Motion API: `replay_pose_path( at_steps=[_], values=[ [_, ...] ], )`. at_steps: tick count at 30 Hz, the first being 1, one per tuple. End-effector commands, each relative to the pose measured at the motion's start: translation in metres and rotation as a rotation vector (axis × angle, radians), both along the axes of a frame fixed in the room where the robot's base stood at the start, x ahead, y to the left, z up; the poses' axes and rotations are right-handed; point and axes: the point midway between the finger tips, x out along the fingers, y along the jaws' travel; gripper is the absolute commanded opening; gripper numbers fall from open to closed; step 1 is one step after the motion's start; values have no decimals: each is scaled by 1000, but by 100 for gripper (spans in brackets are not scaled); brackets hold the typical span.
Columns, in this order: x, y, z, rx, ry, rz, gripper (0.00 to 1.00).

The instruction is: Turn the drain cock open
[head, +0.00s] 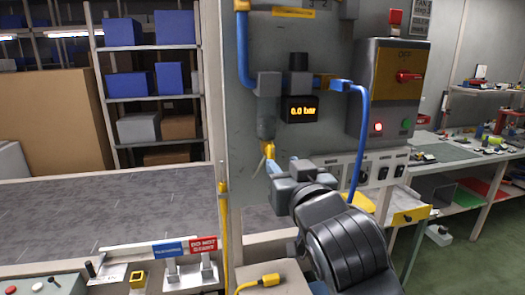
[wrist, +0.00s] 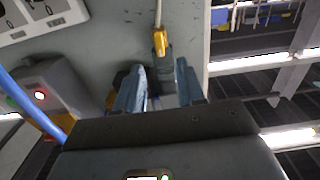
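The drain cock (head: 268,151) is a small yellow lever below the grey bowl (head: 266,123) on the grey panel. A thin pale tube (head: 258,167) hangs beside it. In the wrist view the yellow lever (wrist: 160,42) shows just ahead of the gap between my fingertips. My gripper (head: 273,166) is close to the lever, just below and to its right in the head view. In the wrist view my gripper (wrist: 161,66) has its blue-grey fingers apart, with nothing clearly held between them. I cannot tell whether a finger touches the lever.
A pressure display (head: 300,110) reads 0.0 bar. A blue hose (head: 362,130) curves down right of my gripper. A switch box (head: 389,95) with a red handle (head: 409,76) and a lit red lamp is to the right. A yellow post (head: 224,220) stands left.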

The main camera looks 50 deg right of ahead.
Motion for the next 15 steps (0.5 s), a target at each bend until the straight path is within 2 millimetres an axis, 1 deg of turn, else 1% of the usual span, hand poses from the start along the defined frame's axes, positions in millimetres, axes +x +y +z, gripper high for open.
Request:
replay_pose_path(
  at_steps=[3,8,11,15],
  values=[
    [6,-4,-4,1,-1,-1,38],
    [19,-12,-4,1,-4,0,38],
    [31,-21,2,0,2,0,38],
    [48,-33,1,0,1,0,38]
  ],
)
